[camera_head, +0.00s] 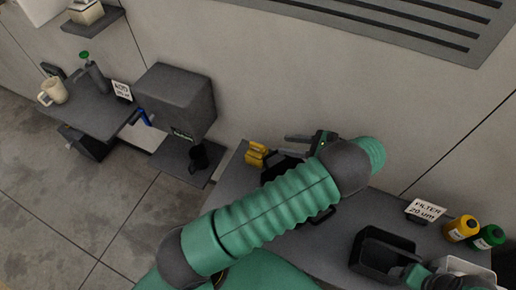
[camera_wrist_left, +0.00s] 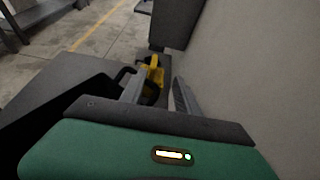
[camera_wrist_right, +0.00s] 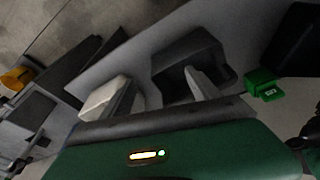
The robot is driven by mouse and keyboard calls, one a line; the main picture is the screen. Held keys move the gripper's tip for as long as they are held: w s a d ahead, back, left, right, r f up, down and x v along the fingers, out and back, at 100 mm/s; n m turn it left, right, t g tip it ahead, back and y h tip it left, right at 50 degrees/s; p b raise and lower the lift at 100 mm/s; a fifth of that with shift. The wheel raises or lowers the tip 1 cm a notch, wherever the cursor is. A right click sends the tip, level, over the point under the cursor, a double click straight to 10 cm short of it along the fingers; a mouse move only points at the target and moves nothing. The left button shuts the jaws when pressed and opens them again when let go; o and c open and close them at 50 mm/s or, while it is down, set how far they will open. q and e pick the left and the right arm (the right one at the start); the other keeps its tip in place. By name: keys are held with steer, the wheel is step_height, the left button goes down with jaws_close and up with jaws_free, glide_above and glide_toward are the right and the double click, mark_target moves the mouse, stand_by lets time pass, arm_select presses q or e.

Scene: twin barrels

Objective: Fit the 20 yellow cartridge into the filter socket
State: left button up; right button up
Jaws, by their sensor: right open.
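A yellow cartridge (camera_head: 462,228) stands at the right end of the grey counter, beside a green one (camera_head: 488,237) and a "FILTER 20 um" sign (camera_head: 427,210). Another yellow object (camera_head: 256,153) lies at the counter's left end; it shows beyond the left fingers in the left wrist view (camera_wrist_left: 153,70). I cannot tell whether it is a cartridge or part of a fitting. My left gripper (camera_wrist_left: 158,92) is open, its fingers pointing towards it and apparently apart from it. My right gripper (camera_wrist_right: 162,88) is open near a black open-topped holder (camera_head: 372,250). I cannot identify the filter socket surely.
A grey machine (camera_head: 175,100) with a dark cup (camera_head: 198,158) stands left of the counter. A side table (camera_head: 98,115) with a cream mug (camera_head: 53,91) is farther left. The wall rises behind the counter. My left arm hides the counter's middle.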

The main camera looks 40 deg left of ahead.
mark_target(260, 145)
arm_select(q)
steer(key=x, duration=0.3)
steer(key=s+p+x, duration=0.1)
steer(key=x, duration=0.2)
steer(key=shift+s+a, duration=0.1)
steer(key=shift+s, duration=0.05)
steer(key=x, duration=0.3)
steer(key=p+x, duration=0.1)
steer(key=x, duration=0.1)
steer(key=shift+a+f, duration=0.25)
steer(key=shift+f, duration=0.1)
steer(key=shift+s+a+f, duration=0.1)
steer(key=shift+a, duration=0.15)
steer(key=shift+d, duration=0.15)
steer(key=shift+c, duration=1.3)
steer(key=shift+d+r, duration=0.25)
steer(key=shift+d, duration=0.3)
jaws_close()
steer(key=shift+a+f, duration=0.15)
steer(key=shift+a, duration=0.25)
arm_select(e)
steer(key=v, duration=0.2)
steer(key=shift+d+r, duration=0.2)
steer(key=shift+r, duration=0.2)
